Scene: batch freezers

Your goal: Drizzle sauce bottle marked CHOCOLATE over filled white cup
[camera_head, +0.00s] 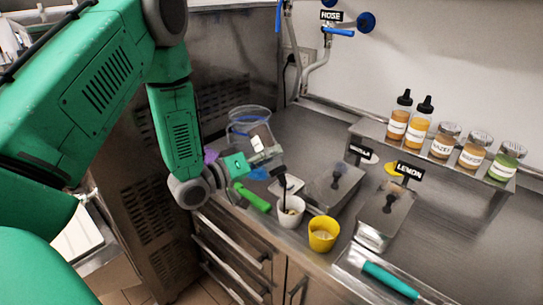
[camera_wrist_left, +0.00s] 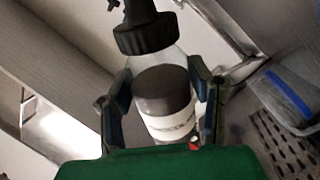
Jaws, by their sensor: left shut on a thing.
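My left gripper (camera_head: 248,163) is shut on the chocolate sauce bottle (camera_head: 262,146), which is tipped with its dark cap and nozzle pointing down. In the left wrist view, both fingers (camera_wrist_left: 162,105) press the sides of the clear bottle (camera_wrist_left: 163,90), with dark sauce and a partly readable "CHOCOL" label. The white cup (camera_head: 291,217) stands on the counter under the nozzle, with pale and dark contents. A thin dark line runs from the nozzle to the cup; I cannot tell nozzle from sauce stream. My right gripper is not in view.
A yellow cup (camera_head: 323,238) stands close right of the white cup. Metal bins with VANILLA and LEMON (camera_head: 410,171) signs lie behind. A raised shelf (camera_head: 478,171) holds several bottles and jars. A green-handled tool (camera_head: 254,198) and a teal-handled tool (camera_head: 390,280) lie nearby.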

